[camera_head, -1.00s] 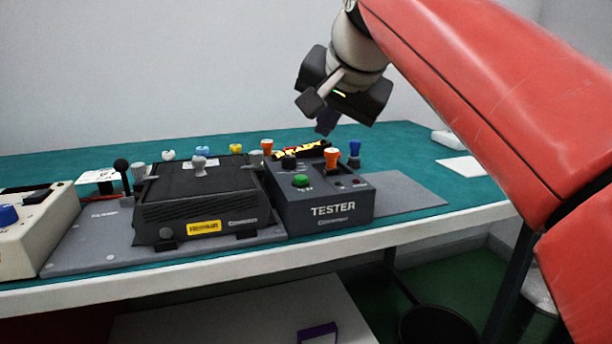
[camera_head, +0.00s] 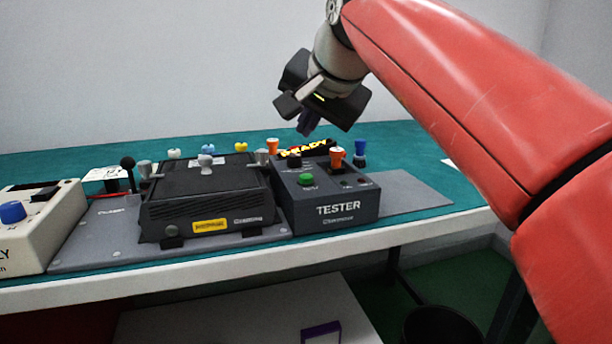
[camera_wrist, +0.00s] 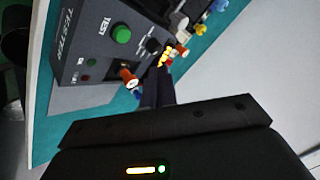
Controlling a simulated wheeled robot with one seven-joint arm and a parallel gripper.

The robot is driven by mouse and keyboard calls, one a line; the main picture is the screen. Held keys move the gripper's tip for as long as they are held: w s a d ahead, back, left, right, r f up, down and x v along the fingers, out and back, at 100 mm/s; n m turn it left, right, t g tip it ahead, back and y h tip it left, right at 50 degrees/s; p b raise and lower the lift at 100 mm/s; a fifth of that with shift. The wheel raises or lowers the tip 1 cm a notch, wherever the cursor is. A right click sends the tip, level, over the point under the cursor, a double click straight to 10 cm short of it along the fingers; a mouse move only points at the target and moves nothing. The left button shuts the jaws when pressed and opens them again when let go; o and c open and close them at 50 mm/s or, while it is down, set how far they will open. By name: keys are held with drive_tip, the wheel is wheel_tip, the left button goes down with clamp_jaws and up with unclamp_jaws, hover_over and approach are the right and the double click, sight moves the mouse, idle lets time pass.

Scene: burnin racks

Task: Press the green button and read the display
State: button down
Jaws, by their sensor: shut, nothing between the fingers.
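The dark grey tester box (camera_head: 338,212) stands on the bench in the head view, marked TESTER on its front. Its green button (camera_head: 306,180) is on the sloped top; it also shows in the wrist view (camera_wrist: 121,34). In the wrist view the display (camera_wrist: 165,58) is only a small yellow patch. My gripper (camera_head: 304,130) is shut and empty, above and behind the tester, apart from the button. Its fingers show in the wrist view (camera_wrist: 157,94).
A black unit (camera_head: 205,195) with a yellow label sits left of the tester, with several knobs and clamps around it. A cream box (camera_head: 38,228) with a blue knob is at far left. An orange knob (camera_head: 337,157) and a blue plug (camera_head: 360,153) stand near the display.

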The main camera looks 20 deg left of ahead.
sight(308, 179)
drive_tip(key=shift+f+b, duration=2)
drive_tip(key=shift+f, duration=0.65)
drive_tip(key=shift+f, duration=0.1)
drive_tip(key=shift+f, duration=0.3)
drive_tip(key=shift+f+b, duration=0.45)
drive_tip(key=shift+b, duration=0.1)
idle(0.3)
drive_tip(key=shift+r, duration=0.1)
drive_tip(key=shift+r+p, duration=0.75)
drive_tip(key=shift+p, duration=0.2)
